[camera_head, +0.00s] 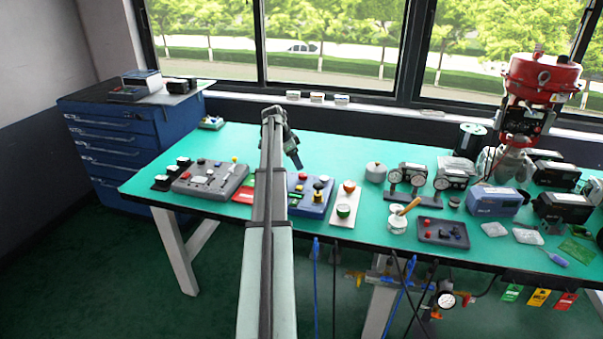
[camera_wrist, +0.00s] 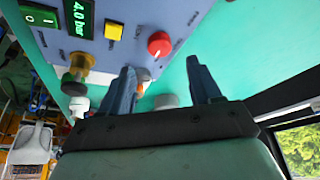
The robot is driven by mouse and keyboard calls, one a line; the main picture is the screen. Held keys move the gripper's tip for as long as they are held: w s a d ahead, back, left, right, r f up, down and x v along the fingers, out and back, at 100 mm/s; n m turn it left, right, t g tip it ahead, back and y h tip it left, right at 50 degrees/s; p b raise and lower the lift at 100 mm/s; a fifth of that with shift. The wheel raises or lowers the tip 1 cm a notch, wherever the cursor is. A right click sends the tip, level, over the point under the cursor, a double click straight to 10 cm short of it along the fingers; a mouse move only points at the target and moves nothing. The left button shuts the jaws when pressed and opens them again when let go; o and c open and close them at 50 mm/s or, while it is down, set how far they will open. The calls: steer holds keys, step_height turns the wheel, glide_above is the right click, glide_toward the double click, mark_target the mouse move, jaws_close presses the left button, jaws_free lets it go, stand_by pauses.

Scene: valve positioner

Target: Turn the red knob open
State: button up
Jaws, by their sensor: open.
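The red knob (camera_wrist: 159,44) is a round dome with a small pale mark, on a blue panel (camera_wrist: 200,12). In the head view the same blue panel (camera_head: 299,208) sits on the bench, and a red knob (camera_head: 302,177) shows near its top edge. My gripper (camera_wrist: 160,66) is open and empty. In the wrist view its two dark blue fingertips lie below the red knob, one to each side, with no visible contact. In the head view my gripper (camera_head: 297,163) hangs just above the panel's back edge, and my arm hides the panel's left part.
The panel also carries a yellow button (camera_wrist: 114,30), a green display (camera_wrist: 79,17) reading 4.0 bar, and a brass-coloured knob (camera_wrist: 78,68). A grey panel (camera_head: 212,180) stands left, and a white plate (camera_head: 345,203) with red and green knobs stands right. Gauges (camera_head: 407,176) are farther right.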

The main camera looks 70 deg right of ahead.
mark_target(303, 174)
steer(key=x, duration=0.6)
steer(key=shift+s+d+f, duration=0.1)
steer(key=shift+s+f, duration=0.05)
steer(key=shift+f, duration=0.15)
steer(key=shift+c, duration=0.4)
steer(key=c, duration=1)
steer(key=shift+o, duration=0.2)
